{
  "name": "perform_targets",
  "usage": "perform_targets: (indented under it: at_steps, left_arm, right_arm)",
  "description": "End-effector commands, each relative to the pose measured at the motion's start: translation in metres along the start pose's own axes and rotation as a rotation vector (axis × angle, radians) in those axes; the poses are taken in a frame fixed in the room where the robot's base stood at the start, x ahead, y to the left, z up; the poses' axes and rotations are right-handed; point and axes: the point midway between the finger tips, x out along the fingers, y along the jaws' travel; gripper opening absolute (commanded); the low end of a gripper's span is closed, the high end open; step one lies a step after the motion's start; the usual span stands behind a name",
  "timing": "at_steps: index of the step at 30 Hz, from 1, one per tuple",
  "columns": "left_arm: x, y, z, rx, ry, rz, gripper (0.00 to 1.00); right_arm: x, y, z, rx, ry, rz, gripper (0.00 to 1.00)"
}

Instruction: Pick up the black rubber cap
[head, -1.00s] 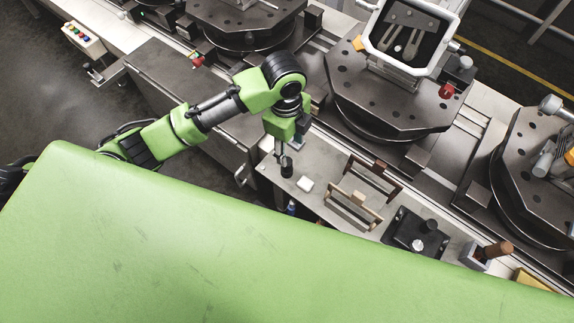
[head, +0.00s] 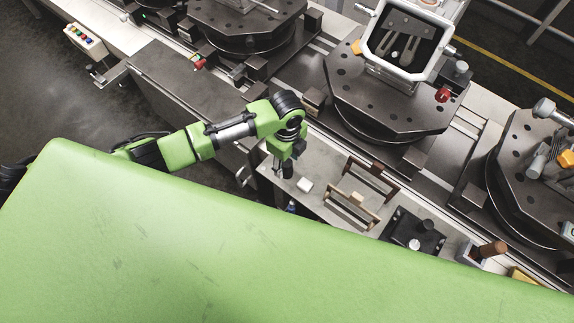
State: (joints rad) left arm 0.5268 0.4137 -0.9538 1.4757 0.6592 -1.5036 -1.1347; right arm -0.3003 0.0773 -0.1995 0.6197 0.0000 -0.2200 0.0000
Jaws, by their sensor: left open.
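A small dark cylinder, which looks like the black rubber cap (head: 287,171), stands near the left end of the grey side table (head: 325,207). My left gripper (head: 286,160) points down right over it, with its jaws open. The fingertips are small and dark here, so I cannot tell whether they touch the cap or are around it. The gripper hides the cap's upper part. My right gripper is not in view.
Two bracket-like handles, one dark (head: 371,178) and one tan (head: 352,208), stand further right. A black plate with knobs (head: 412,232) follows. Round fixture tables (head: 390,105) line the conveyor behind.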

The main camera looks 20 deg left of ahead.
Motion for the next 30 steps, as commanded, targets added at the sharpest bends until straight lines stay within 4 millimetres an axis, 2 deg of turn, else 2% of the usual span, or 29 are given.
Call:
perform_targets:
  at_steps: [1,6,14,18,19,30]
  left_arm:
    - [0.005,0.002,-0.003,0.0,0.001,0.005,0.46]
    - [0.024,0.001,-0.001,-0.001,-0.001,0.0,0.46]
    - [0.027,0.001,-0.001,0.001,-0.001,-0.001,0.46]
    - [0.027,0.001,-0.001,0.0,-0.001,-0.001,0.09]
    - [0.027,0.001,-0.001,0.0,-0.001,-0.001,0.04]
    - [0.025,0.0,-0.001,0.0,0.0,-0.002,0.04]
  right_arm:
    - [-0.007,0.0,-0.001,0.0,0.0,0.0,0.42]
    - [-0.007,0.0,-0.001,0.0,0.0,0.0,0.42]
    - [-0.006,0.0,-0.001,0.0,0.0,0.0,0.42]
    - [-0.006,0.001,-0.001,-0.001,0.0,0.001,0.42]
    - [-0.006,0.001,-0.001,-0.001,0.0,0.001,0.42]
    - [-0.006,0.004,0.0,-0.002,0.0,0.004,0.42]
